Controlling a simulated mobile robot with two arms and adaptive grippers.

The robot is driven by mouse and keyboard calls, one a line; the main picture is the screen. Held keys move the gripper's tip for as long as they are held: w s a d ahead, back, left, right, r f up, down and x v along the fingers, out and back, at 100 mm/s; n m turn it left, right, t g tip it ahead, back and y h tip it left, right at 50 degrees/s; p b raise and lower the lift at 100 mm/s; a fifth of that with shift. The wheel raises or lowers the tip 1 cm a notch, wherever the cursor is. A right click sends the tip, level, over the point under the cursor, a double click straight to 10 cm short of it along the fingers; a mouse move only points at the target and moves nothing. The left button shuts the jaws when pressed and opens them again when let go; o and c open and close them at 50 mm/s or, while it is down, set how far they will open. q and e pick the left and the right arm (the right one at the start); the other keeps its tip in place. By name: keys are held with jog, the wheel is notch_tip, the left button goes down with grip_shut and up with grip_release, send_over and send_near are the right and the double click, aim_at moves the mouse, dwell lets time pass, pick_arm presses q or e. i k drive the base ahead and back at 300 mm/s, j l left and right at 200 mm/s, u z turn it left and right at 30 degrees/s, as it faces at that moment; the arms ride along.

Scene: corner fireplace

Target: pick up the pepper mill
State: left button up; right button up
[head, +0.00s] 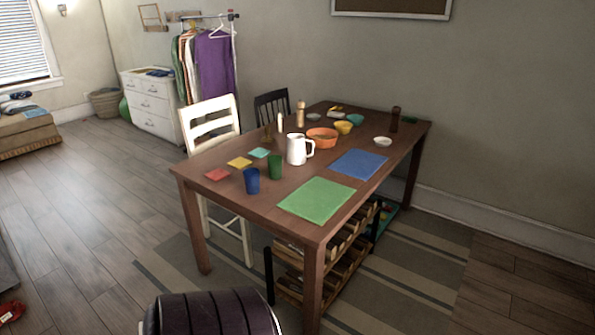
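A dark brown mill-shaped object (395,119), which looks like the pepper mill, stands upright near the far right end of the wooden table (240,200). A second, light wooden mill-shaped object (300,114) stands upright near the table's far left edge, behind the white pitcher. A white bowl (383,142) is in front of the dark mill. Neither of my grippers is in the head view, and the table is some way off from me.
On the table are a white pitcher (296,149), blue (252,181) and green (275,167) cups, an orange bowl (322,135), and green (317,199) and blue (358,163) mats. A white chair (211,125) stands at left. A dark rounded ribbed object (215,314) is nearest me. Left floor is mostly clear.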

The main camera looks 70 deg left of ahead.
aim_at(393, 125)
jog(key=u, duration=1.85)
jog(key=i+l+z, duration=0.35)
jog(key=i, duration=0.15)
jog(key=i+l+z, duration=0.35)
jog(key=i, duration=0.15)
jog(key=i+z, duration=0.4)
jog(key=i, duration=0.15)
jog(key=i+u, duration=0.25)
jog(key=i, duration=0.35)
jog(key=i+u, duration=0.2)
jog(key=i, duration=0.4)
jog(key=i+l+u, duration=0.25)
jog(key=i, duration=0.35)
